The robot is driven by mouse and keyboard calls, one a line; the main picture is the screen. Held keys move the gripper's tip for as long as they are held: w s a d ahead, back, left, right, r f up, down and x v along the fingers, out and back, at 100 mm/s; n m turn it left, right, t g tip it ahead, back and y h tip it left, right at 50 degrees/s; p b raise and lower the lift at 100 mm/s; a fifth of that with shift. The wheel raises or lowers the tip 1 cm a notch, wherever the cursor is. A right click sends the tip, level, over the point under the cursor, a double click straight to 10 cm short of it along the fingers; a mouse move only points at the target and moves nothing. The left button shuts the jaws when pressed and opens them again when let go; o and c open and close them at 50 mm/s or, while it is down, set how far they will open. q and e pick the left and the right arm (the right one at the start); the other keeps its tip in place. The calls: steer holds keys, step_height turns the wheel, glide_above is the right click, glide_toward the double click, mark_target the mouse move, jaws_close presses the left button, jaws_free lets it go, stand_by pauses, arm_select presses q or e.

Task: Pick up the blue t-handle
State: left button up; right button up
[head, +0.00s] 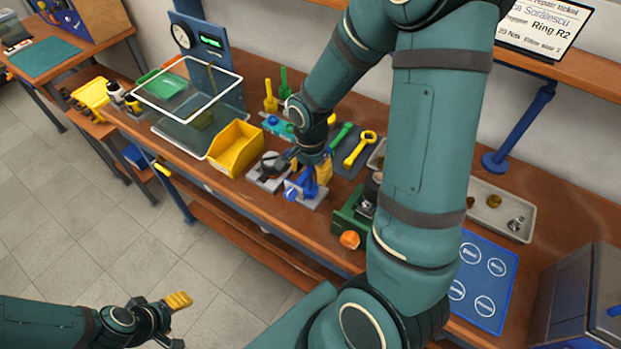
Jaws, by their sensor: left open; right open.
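A blue t-handle (308,184) stands on a small light grey base (312,200) near the front of the brown workbench, left of the green vise-like block. My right gripper (308,168) is open and points down directly above and behind it, with a yellow fingertip overlapping it in the picture. The gripper hides part of the handle, and I cannot tell whether they touch. My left gripper (172,320) is open and empty over the floor at the lower left, away from the bench.
A yellow bin (236,148) and a clear-walled box (190,118) stand left of the handle. A green block (352,218) with an orange knob (349,240) stands to its right. A blue mat (487,280) and a grey tray (482,220) lie farther right.

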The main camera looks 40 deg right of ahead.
steer(key=shift+f, duration=0.15)
steer(key=shift+c, duration=0.4)
jaws_close()
